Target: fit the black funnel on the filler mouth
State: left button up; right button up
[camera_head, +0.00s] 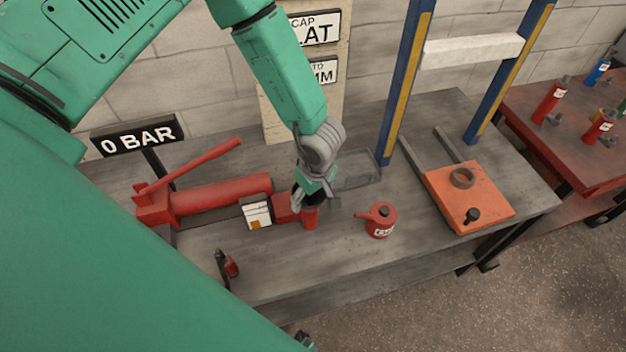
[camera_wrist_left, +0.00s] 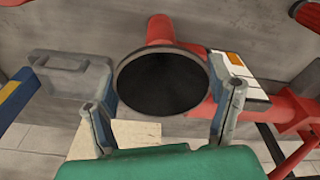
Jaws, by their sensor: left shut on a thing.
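My left gripper (camera_head: 305,200) reaches down over the bench and is shut on the black funnel (camera_wrist_left: 162,80). In the left wrist view its round dark mouth sits between the two fingers (camera_wrist_left: 165,112). In the head view the fingers hide most of the funnel. A short upright red cylinder (camera_head: 310,218), apparently the filler mouth, stands right below the fingers beside the red pump body (camera_head: 220,193). A red cylinder (camera_wrist_left: 162,28) also shows behind the funnel in the left wrist view. I cannot tell whether the funnel touches it. My right gripper is not in view.
A red oil can (camera_head: 381,219) stands to the right on the grey bench (camera_head: 325,262). A blue-yellow press frame (camera_head: 405,85) and an orange plate (camera_head: 468,195) are further right.

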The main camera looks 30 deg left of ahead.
pick_arm(q)
jog(key=shift+f, duration=0.55)
jog(key=o, duration=1.2)
jog(key=shift+b, duration=0.3)
jog(key=shift+o, duration=0.2)
jog(key=shift+r, duration=0.15)
notch_tip(320, 180, up, 11)
jog(key=d, duration=0.1)
jog(key=shift+s+d+r, duration=0.15)
jog(key=shift+s+r, duration=0.05)
jog(key=shift+s, duration=0.1)
jog(key=shift+s+f, duration=0.1)
